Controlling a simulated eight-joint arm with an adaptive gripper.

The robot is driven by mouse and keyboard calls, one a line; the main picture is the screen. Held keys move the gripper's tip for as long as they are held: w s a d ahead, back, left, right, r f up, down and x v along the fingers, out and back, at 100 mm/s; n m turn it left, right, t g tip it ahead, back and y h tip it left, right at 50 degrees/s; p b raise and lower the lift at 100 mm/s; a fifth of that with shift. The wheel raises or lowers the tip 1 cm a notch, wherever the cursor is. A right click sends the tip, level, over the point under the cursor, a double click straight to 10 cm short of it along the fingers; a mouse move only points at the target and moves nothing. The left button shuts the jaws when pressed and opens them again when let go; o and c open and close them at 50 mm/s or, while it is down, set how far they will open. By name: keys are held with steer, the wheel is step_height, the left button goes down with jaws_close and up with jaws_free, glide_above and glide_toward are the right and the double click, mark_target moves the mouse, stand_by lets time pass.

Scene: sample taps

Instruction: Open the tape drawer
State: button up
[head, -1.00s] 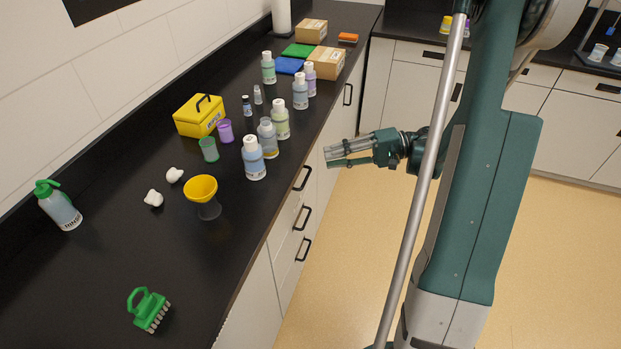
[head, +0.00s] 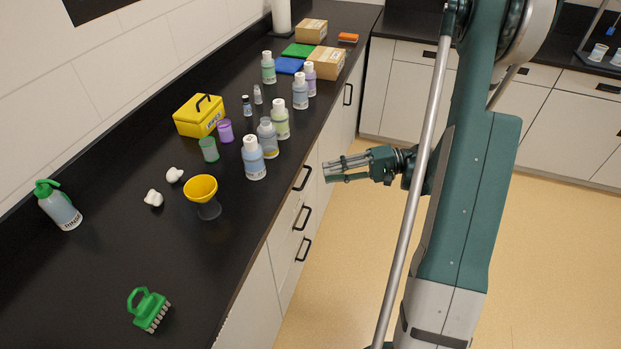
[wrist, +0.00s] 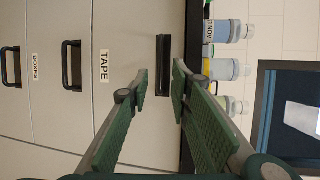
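The tape drawer (wrist: 103,95) is a pale grey front in the wrist view, which is turned sideways. In the wrist view the fingers point at another dark handle (wrist: 165,66), nearer the counter. In the head view my gripper (head: 326,171) is out in front of the drawer column, with floor below it. The drawer fronts look closed, and labels cannot be read there.
The black counter (head: 110,250) carries several bottles, a yellow box (head: 199,116), a yellow funnel (head: 201,188) and a green brush (head: 149,309) at the front. The floor (head: 345,270) before the drawers is clear.

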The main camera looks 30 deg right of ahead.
steer(key=b+x, duration=0.1)
steer(key=x, duration=0.6)
steer(key=shift+a+b, duration=0.25)
steer(key=shift+b, duration=0.15)
steer(key=shift+w+f, duration=0.1)
steer(key=shift+c, duration=0.6)
jaws_close()
